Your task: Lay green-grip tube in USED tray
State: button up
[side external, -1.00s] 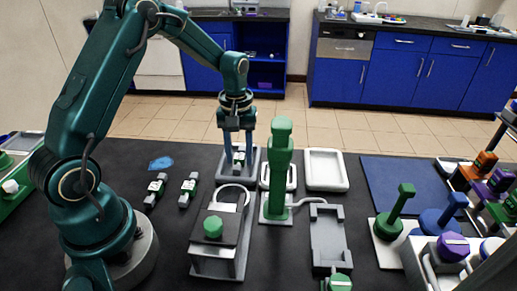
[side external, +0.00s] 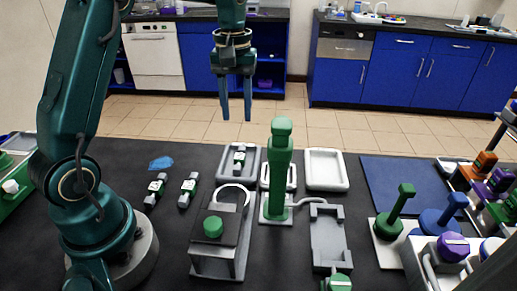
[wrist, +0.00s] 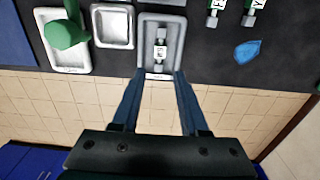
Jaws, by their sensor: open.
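A small tube with a white label and green grip (side external: 239,158) lies lengthwise in a grey tray (side external: 253,162) at the middle back of the bench. In the wrist view the tube (wrist: 160,42) lies inside the tray walls (wrist: 181,40), with lettering too small to read. A label on the tray's edge is also unreadable. My gripper (side external: 236,117) is open and empty, raised well above the tray and apart from the tube. Two similar tubes, one (side external: 155,189) and another (side external: 188,189), lie on the black bench to the left.
A tall green column (side external: 280,175) stands right of the tray, partly hiding a small white dish (side external: 293,180). A larger white tray (side external: 345,172) is farther right. A grey bioreactor block (side external: 218,262) with a green knob stands in front. A blue patch (side external: 161,163) lies left.

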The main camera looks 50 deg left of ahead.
jog(key=s+d+r+m+t, duration=0.2)
jog(key=s+d+m+t, duration=0.3)
jog(key=s+d+m, duration=0.4)
jog(key=s+d, duration=0.1)
jog(key=s, duration=0.5)
jog(key=shift+s+r+t, duration=0.2)
jog(key=shift+s+t, duration=0.1)
